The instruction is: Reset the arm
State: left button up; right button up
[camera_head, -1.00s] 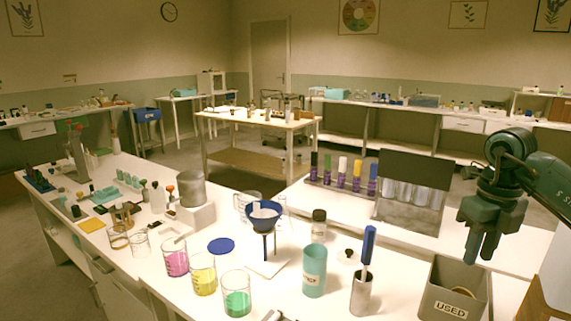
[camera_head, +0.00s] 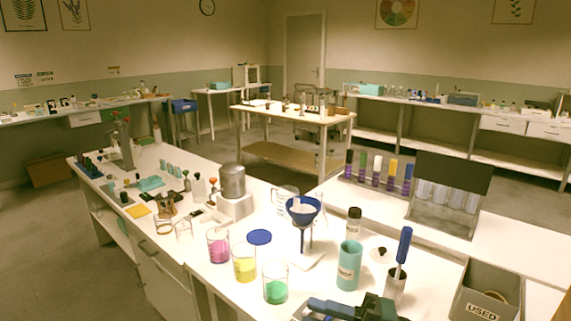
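A dark green part of my arm (camera_head: 375,307), which looks like my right gripper, shows at the bottom edge, in front of the white bench (camera_head: 215,285). Most of it is cut off by the frame, so I cannot tell whether its fingers are open or shut. It is below the green-liquid beaker (camera_head: 276,291) and the teal bottle (camera_head: 348,272) in the picture. The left gripper is not in view.
A grey bin marked USED (camera_head: 483,309) stands at the right front. A metal cup with a blue-handled tool (camera_head: 395,285), a blue funnel on a stand (camera_head: 303,216) and pink (camera_head: 219,251) and yellow (camera_head: 244,270) beakers are close by. A tube rack (camera_head: 446,210) stands behind.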

jog(key=s+d+f+m+t+h+p, duration=0.1)
jog(key=d+f+m+t+h, duration=0.35)
jog(key=m, duration=0.65)
jog(key=s+d+f+m+t+h+p, duration=0.1)
jog(key=s+d+f+m+t+h, duration=0.1)
jog(key=f+m+t+h, duration=0.75)
jog(key=s+d+f+m+g+h, duration=0.1)
jog(key=s+f+m+g+h, duration=0.1)
jog(key=s+f+m+g, duration=0.5)
jog(key=s+m+g, duration=0.1)
jog(key=s, duration=0.2)
jog(key=shift+d+f+g, duration=0.3)
jog(key=shift+d+f, duration=0.05)
